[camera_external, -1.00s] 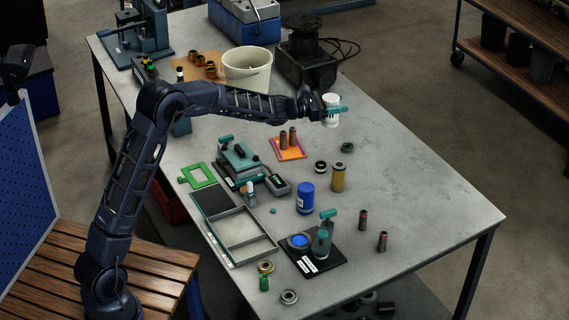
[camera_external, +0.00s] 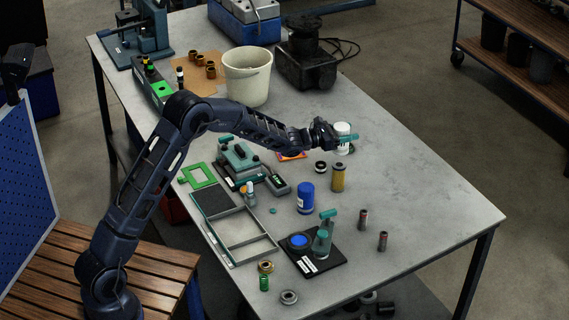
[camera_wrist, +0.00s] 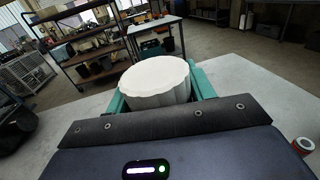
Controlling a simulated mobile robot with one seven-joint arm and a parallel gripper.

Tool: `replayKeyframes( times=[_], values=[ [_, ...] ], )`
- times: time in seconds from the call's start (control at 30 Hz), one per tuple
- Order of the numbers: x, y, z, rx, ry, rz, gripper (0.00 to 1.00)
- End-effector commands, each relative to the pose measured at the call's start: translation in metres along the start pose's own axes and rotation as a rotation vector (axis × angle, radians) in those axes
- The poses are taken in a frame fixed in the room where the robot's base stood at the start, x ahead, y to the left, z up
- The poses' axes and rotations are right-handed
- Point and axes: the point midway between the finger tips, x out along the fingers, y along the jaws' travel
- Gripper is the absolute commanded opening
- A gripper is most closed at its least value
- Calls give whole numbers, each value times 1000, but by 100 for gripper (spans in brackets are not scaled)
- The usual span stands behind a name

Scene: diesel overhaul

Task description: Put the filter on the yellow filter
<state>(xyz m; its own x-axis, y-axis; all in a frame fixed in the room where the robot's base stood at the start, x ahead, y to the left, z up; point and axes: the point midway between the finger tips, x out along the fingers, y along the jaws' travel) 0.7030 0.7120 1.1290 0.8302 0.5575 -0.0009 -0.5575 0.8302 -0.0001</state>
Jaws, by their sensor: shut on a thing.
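A white ribbed filter (camera_external: 342,130) is held between the teal fingers of my gripper (camera_external: 347,139). In the wrist view the white filter (camera_wrist: 156,82) stands between the two fingers of my gripper (camera_wrist: 160,92), with its round pale top showing. The yellow filter (camera_external: 338,179), a dull gold cylinder, stands upright on the table. In the external view the white filter appears just above and beyond it, apart from it. The exact height and depth between them are hard to tell. The yellow filter is not visible in the wrist view.
A blue cylinder (camera_external: 306,199) stands left of the yellow filter, and a small black-and-white ring (camera_external: 320,167) lies close by. A black plate (camera_external: 331,262) with a teal fixture is nearer. Two small dark cylinders (camera_external: 363,219) (camera_external: 383,241) stand right. The table's right side is clear.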

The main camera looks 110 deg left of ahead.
Motion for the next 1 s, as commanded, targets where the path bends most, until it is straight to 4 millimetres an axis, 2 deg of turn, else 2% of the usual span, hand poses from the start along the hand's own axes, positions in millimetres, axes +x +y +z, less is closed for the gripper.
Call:
replayKeyframes(
  times=[0.1, 0.33, 0.6, 0.97, 1.0],
  values=[
    [0, 0, -12, 0, -1, -1, 22],
    [0, 0, -25, 0, 0, -1, 22],
    [0, 0, -58, 0, -1, -1, 22],
    [0, 0, -61, 0, -1, -1, 22],
    [0, 0, -62, 0, -1, -1, 55]
  ],
)
